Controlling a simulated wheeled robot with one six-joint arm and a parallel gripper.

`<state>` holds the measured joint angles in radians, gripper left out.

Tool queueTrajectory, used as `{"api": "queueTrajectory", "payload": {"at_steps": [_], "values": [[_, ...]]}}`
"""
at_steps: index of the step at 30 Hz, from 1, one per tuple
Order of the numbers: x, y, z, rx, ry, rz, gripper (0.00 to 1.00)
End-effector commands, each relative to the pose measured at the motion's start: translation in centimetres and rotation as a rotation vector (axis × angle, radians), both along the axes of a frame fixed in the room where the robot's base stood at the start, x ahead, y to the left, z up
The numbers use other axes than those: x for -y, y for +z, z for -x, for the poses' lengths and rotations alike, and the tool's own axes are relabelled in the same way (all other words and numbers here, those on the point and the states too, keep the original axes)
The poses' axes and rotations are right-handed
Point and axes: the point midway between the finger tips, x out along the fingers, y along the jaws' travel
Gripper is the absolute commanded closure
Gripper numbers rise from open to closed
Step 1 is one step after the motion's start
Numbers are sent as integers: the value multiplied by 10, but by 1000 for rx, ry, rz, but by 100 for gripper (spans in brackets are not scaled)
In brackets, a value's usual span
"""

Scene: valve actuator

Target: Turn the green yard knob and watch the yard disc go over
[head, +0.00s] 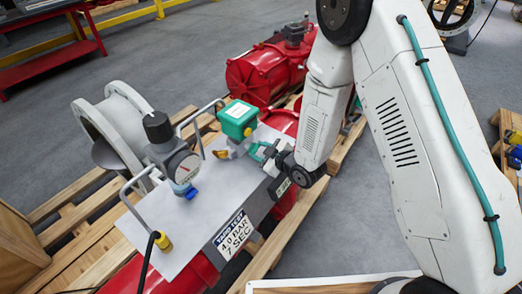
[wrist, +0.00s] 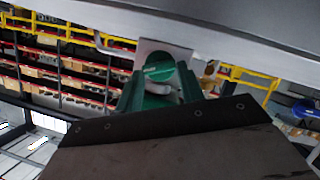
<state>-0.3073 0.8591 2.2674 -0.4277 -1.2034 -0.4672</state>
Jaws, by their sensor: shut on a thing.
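My gripper (head: 259,151) reaches in from the right in the head view, low over the white panel, with its teal fingers beside the valve fitting under the green box (head: 237,118). In the wrist view the gripper (wrist: 160,88) has its green fingers on both sides of a round green knob (wrist: 158,72) and is shut on it. A pale grey part shows just below the knob there. In the head view the fingers hide the knob. I cannot make out the yard disc clearly in either view.
A white panel (head: 150,219) carries a gauge (head: 182,168) with a black-topped regulator and grey tube handles. A label (head: 232,235) reads "YARD TEST 4.0 BAR 7 SEC". Red cylinders (head: 262,76) lie on wooden pallets (head: 268,250). Grey floor is open at the left.

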Motion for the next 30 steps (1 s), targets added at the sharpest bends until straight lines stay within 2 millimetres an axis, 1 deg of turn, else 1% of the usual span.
{"api": "queueTrajectory", "payload": {"at_steps": [6, 15, 30], "values": [[-1, -2, 3, 129, 1, 101, 85], [-2, -3, 4, 243, 0, 189, 85], [-2, -4, 4, 276, -1, 216, 85]]}}
